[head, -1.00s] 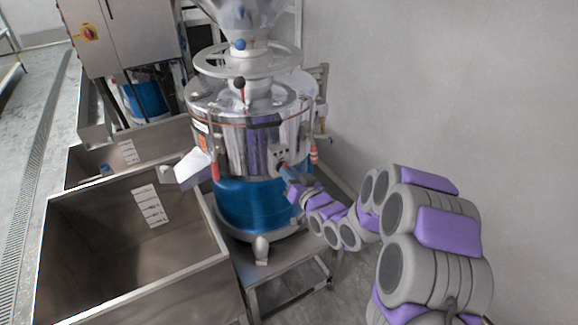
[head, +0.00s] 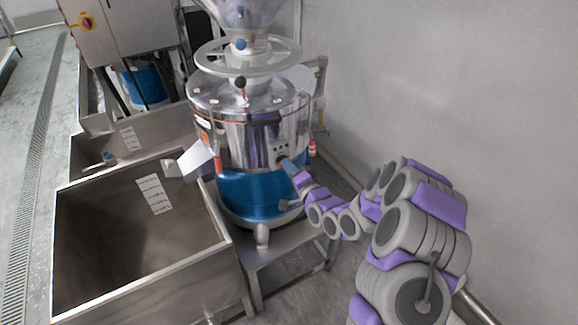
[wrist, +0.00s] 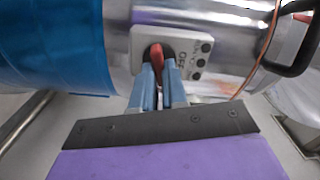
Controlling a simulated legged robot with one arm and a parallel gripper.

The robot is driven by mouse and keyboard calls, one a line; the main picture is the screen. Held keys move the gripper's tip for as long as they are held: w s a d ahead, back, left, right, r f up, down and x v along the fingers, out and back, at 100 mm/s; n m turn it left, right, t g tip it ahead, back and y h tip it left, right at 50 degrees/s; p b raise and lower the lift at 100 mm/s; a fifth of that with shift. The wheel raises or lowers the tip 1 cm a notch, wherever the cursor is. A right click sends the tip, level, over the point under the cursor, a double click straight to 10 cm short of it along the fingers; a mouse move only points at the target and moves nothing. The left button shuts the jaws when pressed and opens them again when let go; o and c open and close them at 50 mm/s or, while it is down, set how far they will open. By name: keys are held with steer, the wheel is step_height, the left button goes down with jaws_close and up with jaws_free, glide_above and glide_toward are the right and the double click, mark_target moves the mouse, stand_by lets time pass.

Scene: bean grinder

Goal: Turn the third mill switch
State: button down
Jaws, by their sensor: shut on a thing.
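The mill (head: 248,130) has a polished metal drum over a blue base (head: 243,196) and stands on a metal stand in the head view. Its switch plate (head: 281,153) is on the front right of the drum. In the wrist view the plate (wrist: 195,48) is white, with a red switch knob (wrist: 160,57), the word OFF and several dark buttons. My gripper (wrist: 160,82) has its blue fingers closed around the red knob's lower part. In the head view my gripper (head: 287,165) reaches the plate from the right; the knob is hidden there.
A large open metal bin (head: 130,225) stands left of the mill, below its spout (head: 194,163). Another mill with a blue base (head: 147,88) and a cabinet (head: 125,30) stand behind. A grey wall (head: 450,80) bounds the right side.

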steer(key=shift+f+m, duration=0.2)
steer(key=shift+m, duration=1.4)
steer(key=c, duration=1.2)
jaws_free()
steer(key=shift+w, duration=0.1)
steer(key=shift+o, duration=0.2)
steer(key=p+v, duration=0.8)
steer(key=v, duration=0.9)
steer(key=shift+d, duration=0.2)
